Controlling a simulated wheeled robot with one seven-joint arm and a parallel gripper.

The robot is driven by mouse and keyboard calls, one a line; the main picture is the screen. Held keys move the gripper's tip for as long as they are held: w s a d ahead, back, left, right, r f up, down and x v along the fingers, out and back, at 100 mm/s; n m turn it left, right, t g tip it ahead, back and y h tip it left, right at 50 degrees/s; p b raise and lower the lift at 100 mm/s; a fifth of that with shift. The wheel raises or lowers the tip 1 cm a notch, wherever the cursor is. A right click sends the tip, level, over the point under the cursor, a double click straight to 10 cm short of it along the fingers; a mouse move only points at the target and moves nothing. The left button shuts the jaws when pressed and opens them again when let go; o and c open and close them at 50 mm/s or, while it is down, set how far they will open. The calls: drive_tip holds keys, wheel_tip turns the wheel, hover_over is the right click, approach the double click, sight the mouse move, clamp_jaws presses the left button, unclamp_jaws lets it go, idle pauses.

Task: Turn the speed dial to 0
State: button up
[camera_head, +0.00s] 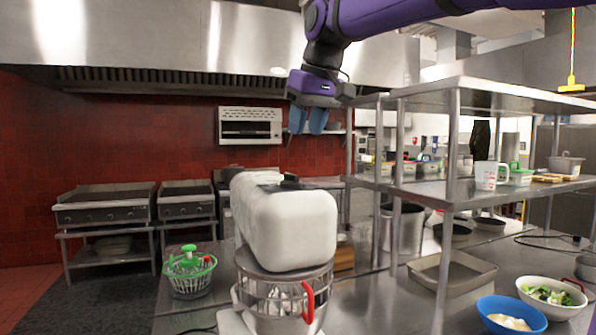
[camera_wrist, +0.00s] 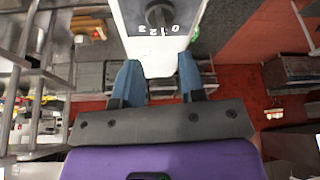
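The speed dial (camera_wrist: 158,15) is a dark round knob on the white mixer (camera_wrist: 150,55), at the top edge of the wrist view. Numbers 0 to 3 are printed beside it; which number it points at is unclear. In the head view the white mixer (camera_head: 285,228) stands on the counter with a metal bowl (camera_head: 290,292) under its head. A dark part on its top may be the dial. My gripper (camera_head: 307,122) is above the mixer, apart from it. Its blue fingers are spread and empty, and also show in the wrist view (camera_wrist: 159,66).
A green-lidded salad spinner (camera_head: 190,272) stands left of the mixer. Metal shelving (camera_head: 455,190) is close on the right. A blue bowl (camera_head: 510,312) and a white bowl (camera_head: 552,295) are at the right front. The space directly above the mixer is clear apart from my arm.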

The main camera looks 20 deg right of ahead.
sight(291, 181)
drive_tip(key=x, duration=1)
clamp_jaws()
